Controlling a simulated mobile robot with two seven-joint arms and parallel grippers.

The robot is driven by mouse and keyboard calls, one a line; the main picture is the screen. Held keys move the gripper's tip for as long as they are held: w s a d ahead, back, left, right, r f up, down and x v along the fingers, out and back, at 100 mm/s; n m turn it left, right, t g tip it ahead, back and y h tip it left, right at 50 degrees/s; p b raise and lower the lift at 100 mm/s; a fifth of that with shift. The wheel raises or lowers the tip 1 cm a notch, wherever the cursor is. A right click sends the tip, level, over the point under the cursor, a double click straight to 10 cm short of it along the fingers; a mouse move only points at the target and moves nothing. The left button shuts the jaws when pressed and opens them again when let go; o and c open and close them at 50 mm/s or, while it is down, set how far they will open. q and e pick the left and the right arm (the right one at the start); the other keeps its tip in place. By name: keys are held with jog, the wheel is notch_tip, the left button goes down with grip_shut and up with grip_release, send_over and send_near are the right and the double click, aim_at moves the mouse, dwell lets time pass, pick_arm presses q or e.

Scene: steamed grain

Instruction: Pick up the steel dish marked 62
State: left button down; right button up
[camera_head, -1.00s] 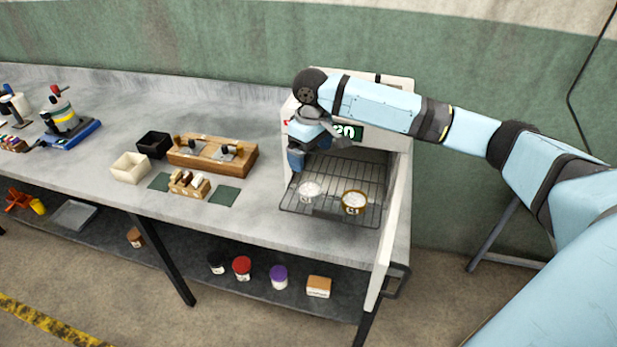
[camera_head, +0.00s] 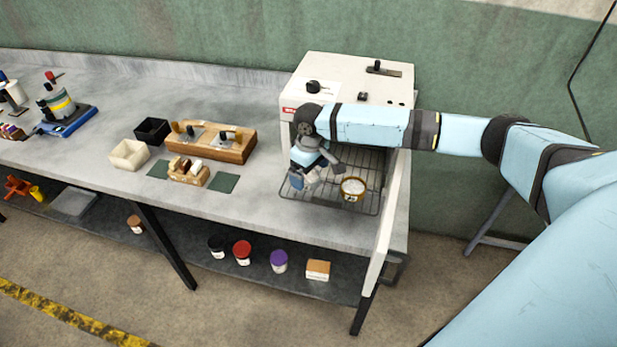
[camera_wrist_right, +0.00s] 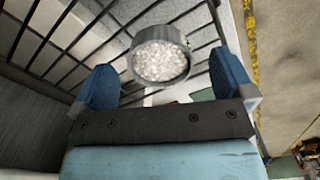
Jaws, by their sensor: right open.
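A steel dish (camera_wrist_right: 160,58) full of pale grain is on the wire rack in the right wrist view, ahead of and between the two blue fingers. Its mark cannot be read. My right gripper (camera_head: 308,178) is open, with a finger on either side of the dish and visible space between. In the head view the gripper hides the steel dish. A brass-coloured dish (camera_head: 354,195) of pale grain stands on the rack just right of my right gripper. My left gripper is not in view.
The rack (camera_head: 335,207) sticks out of the open white oven (camera_head: 345,75); the oven door (camera_head: 382,235) stands open on the right. A wooden block stand (camera_head: 212,145), a cream bin (camera_head: 129,155) and a black bin (camera_head: 152,131) stand to the left on the bench.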

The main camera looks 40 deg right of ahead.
notch_tip(320, 180, down, 2)
jog(key=shift+f, duration=0.15)
jog(key=c, duration=1)
